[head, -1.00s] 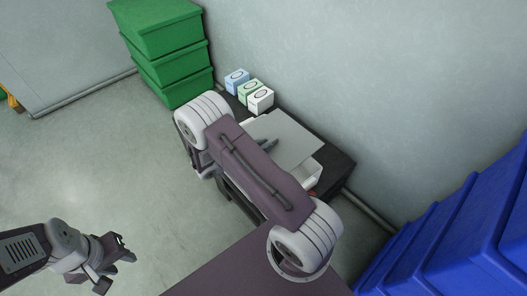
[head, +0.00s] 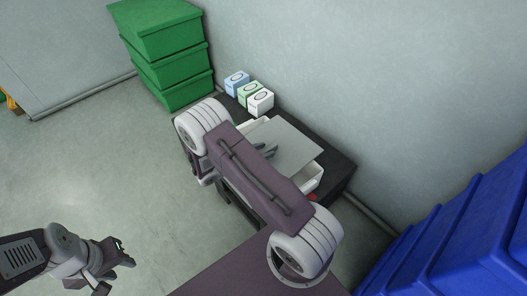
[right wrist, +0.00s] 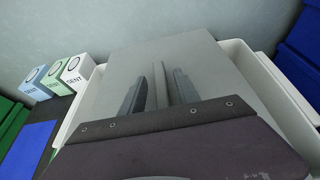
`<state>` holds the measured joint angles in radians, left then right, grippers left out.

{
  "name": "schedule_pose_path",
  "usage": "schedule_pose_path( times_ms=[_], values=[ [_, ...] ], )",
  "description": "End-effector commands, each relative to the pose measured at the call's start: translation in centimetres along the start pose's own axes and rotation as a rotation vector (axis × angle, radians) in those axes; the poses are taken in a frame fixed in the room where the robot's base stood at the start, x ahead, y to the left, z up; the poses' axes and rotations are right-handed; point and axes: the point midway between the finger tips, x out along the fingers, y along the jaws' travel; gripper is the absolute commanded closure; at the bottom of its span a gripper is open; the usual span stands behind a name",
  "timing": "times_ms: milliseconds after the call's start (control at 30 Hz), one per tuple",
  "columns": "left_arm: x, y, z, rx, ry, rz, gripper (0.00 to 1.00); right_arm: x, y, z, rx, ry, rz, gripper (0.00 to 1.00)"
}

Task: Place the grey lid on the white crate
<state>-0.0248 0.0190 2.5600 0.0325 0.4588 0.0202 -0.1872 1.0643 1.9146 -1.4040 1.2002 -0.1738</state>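The grey lid (head: 292,145) is a flat plate over the white crate (head: 312,182), which stands on a dark table. The lid is offset and turned a little against the crate; white rim shows past it on both sides in the right wrist view (right wrist: 285,95). I cannot tell whether lid and rim touch. My right gripper (head: 268,151) has its fingers on either side of a raised ridge on the lid, seen in the right wrist view (right wrist: 160,90), and holds it. My left gripper (head: 128,254) is open and empty, low at the left.
Blue, green and white small boxes (head: 261,101) stand on the dark table (head: 343,171) behind the crate, near the wall. Green bins (head: 170,60) are stacked at the back left. Blue bins (head: 455,240) stand at the right. The floor at the left is clear.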

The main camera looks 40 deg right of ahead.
Motion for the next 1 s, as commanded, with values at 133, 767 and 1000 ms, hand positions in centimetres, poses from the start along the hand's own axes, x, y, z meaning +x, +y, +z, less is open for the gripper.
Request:
schedule_pose_path(
  times_ms=[133, 767, 1000],
  values=[
    [-2.3, 0.0, -0.2, 0.0, 0.0, 0.0, 0.64, -3.5, 0.1, 0.7, -0.001, 0.0, 0.007, 0.62],
    [-5.3, 0.1, -0.6, 0.0, 0.0, 0.0, 0.64, -12.0, -0.3, 0.3, 0.017, 0.018, -0.017, 0.62],
    [-5.3, 0.1, -0.6, 0.0, 0.0, 0.0, 0.64, -14.2, -8.4, 2.3, 0.496, 0.446, -0.425, 0.62]
  ],
)
